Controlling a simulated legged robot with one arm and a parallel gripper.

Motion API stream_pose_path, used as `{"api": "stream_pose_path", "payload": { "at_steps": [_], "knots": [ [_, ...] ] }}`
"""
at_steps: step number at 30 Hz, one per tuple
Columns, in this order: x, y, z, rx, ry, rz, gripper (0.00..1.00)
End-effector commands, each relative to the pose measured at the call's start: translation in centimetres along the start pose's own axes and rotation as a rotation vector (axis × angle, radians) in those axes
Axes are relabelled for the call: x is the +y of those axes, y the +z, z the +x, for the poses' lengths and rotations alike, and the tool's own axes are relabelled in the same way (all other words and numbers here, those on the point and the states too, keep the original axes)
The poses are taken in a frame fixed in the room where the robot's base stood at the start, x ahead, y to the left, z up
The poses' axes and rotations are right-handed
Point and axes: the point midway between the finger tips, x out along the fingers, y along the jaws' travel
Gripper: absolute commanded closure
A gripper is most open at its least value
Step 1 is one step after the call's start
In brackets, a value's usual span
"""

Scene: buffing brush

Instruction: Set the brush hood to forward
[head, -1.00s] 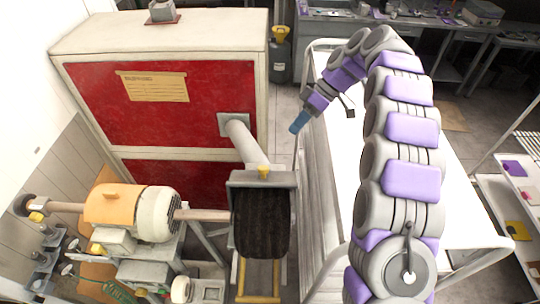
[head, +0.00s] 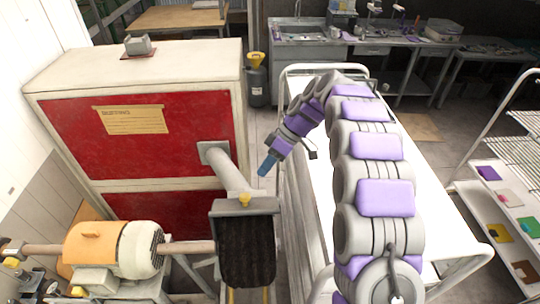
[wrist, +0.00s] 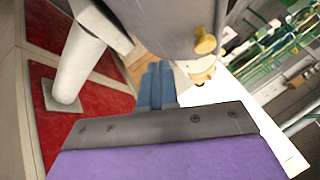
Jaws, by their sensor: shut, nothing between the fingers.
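The brush hood (head: 244,205) is a grey metal cover over the dark brush (head: 247,250). A grey pipe (head: 228,170) joins the hood to the red and cream cabinet. My gripper (head: 267,165) has blue fingers and is held in the air behind the hood, a little to its right. The fingers are together and empty.
The cabinet (head: 150,125) stands behind and left. The motor (head: 110,248) drives a shaft left of the brush. A white cart (head: 440,225) is under my arm at right, with its rail close by. Shelves (head: 510,215) stand far right. A workbench (head: 380,40) is at the back.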

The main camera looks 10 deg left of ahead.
Motion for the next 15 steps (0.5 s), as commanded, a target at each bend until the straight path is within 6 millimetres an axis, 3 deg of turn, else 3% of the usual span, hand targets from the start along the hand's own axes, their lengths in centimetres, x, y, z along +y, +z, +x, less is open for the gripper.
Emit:
{"api": "stream_pose_path", "payload": {
  "at_steps": [6, 15],
  "knots": [
    [-0.1, 0.0, 3.8, -0.001, -0.001, 0.002, 1.00],
    [-2.8, -0.7, 4.8, -0.003, 0.004, 0.000, 1.00]
  ]
}}
